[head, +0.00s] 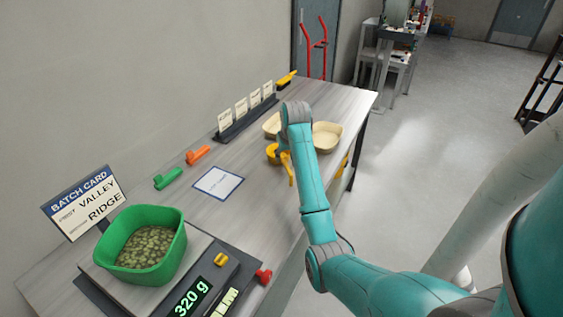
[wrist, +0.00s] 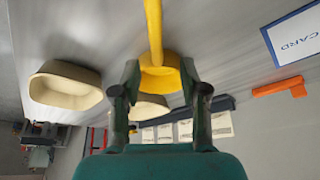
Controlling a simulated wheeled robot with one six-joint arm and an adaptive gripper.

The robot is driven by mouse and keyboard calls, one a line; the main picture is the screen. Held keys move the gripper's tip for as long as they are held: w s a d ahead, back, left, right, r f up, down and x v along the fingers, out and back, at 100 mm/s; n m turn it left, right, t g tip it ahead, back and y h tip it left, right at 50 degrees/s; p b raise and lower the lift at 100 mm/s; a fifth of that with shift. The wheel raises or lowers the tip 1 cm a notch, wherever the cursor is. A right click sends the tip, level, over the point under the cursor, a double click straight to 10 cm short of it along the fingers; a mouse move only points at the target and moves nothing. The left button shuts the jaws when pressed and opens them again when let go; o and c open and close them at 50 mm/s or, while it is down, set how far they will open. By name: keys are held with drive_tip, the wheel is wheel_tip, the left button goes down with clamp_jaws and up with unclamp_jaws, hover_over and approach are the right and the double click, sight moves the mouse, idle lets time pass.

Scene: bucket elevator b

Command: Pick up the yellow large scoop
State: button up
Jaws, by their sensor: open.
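The yellow large scoop (head: 291,170) lies on the grey table, its round bowl partly hidden by my arm in the head view. In the wrist view the scoop's bowl (wrist: 160,80) appears between the two dark fingers of my gripper (wrist: 159,72), and its long handle runs to the top edge of the picture. My gripper is open, with the fingers on either side of the bowl in the picture. I cannot tell whether either finger touches it. My gripper is mostly hidden behind my arm in the head view.
Cream bowls (head: 327,136) stand beside the scoop. An orange scoop (head: 198,155), a green scoop (head: 168,178) and a white card (head: 218,182) lie to the left. A card rack (head: 247,121) stands by the wall. A green tub (head: 146,245) sits on the scale in front.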

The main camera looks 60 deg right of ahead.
sight(285, 162)
drive_tip(key=x, duration=0.5)
drive_tip(key=shift+s+f, duration=0.15)
drive_tip(key=shift+s, duration=0.05)
clamp_jaws()
